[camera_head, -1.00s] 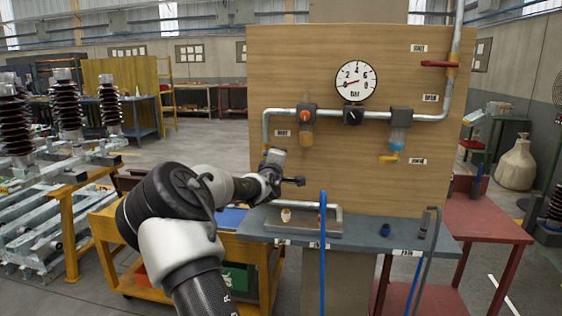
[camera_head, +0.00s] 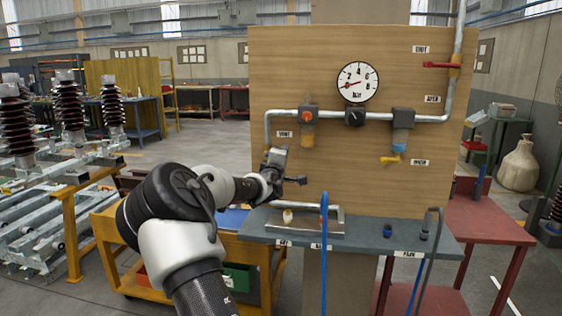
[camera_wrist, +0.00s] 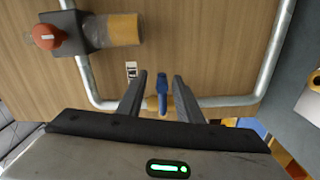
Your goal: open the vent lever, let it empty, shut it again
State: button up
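The vent lever (camera_wrist: 162,86) is a small blue handle on a brass valve (camera_wrist: 153,104) in the lower pipe run, seen in the wrist view. My gripper (camera_wrist: 160,75) is open, with one finger on each side of the lever and a visible gap to it. In the head view my gripper (camera_head: 288,168) is at the board's lower left, below the vent label (camera_head: 284,134), and hides the lever. The round pressure gauge (camera_head: 358,82) has its red needle toward the low, left side of the dial.
The wooden board (camera_head: 340,170) also carries a red lever (camera_head: 440,65) at upper right and a yellow lever (camera_head: 389,160). An orange knob (camera_wrist: 46,37) sits upper left in the wrist view. A blue hose (camera_head: 323,230) rises in front of the grey bench (camera_head: 365,238).

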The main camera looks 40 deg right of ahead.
jog(key=p+v, duration=0.1)
jog(key=v, duration=1.6)
jog(key=shift+p, duration=0.4)
jog(key=shift+s, duration=0.1)
